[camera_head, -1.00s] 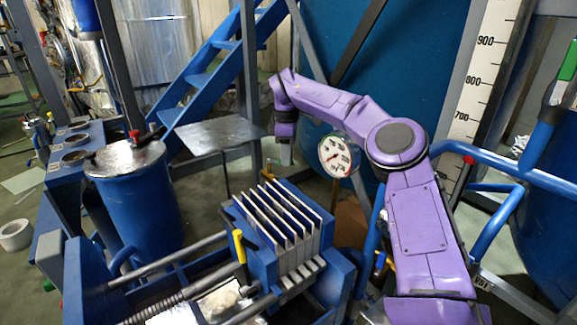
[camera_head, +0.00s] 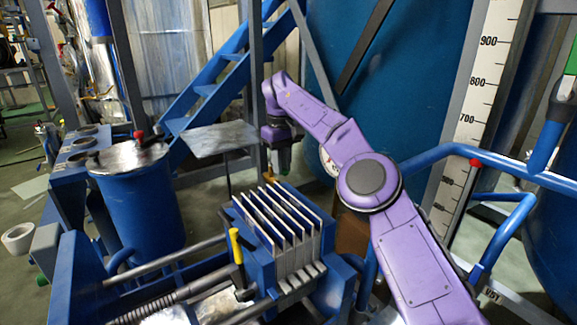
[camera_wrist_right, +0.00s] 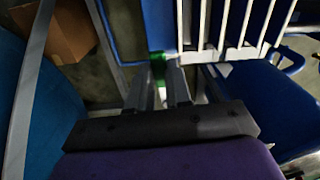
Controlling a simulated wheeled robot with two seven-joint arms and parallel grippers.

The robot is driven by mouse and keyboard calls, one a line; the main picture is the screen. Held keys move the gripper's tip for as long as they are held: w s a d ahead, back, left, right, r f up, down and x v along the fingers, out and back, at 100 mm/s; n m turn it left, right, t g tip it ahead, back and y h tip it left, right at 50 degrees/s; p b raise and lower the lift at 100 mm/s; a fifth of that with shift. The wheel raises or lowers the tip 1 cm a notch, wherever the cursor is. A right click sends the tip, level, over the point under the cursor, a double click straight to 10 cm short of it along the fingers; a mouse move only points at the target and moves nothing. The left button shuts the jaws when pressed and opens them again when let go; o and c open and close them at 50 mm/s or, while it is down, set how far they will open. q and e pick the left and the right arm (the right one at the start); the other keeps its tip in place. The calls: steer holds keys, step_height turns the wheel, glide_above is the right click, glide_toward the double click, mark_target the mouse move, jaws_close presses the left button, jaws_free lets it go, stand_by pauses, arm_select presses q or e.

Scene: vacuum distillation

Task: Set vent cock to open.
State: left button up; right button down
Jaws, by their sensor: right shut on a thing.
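My right gripper (camera_head: 284,158) points down just behind the blue block with pale upright plates (camera_head: 285,225). In the right wrist view its two fingers (camera_wrist_right: 159,85) are closed around a narrow part with a small green piece (camera_wrist_right: 158,68) at their tips. That part is mostly hidden by the fingers, and I cannot tell for certain that it is the vent cock or how it is turned. My left gripper is in neither view.
A blue lidded vessel (camera_head: 142,205) with a red knob stands left. A grey plate on a stand (camera_head: 220,139) is left of my gripper. A round gauge (camera_head: 327,160) is mostly behind my arm. Blue pipe rails (camera_head: 510,172) lie right, and a cardboard box (camera_wrist_right: 60,30) shows in the wrist view.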

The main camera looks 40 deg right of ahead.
steer(key=shift+a, duration=0.1)
stand_by(0.3)
steer(key=c, duration=1)
jaws_free()
steer(key=shift+c, duration=0.2)
step_height(320, 180, up, 11)
steer(key=p, duration=0.9)
steer(key=shift+f, duration=0.15)
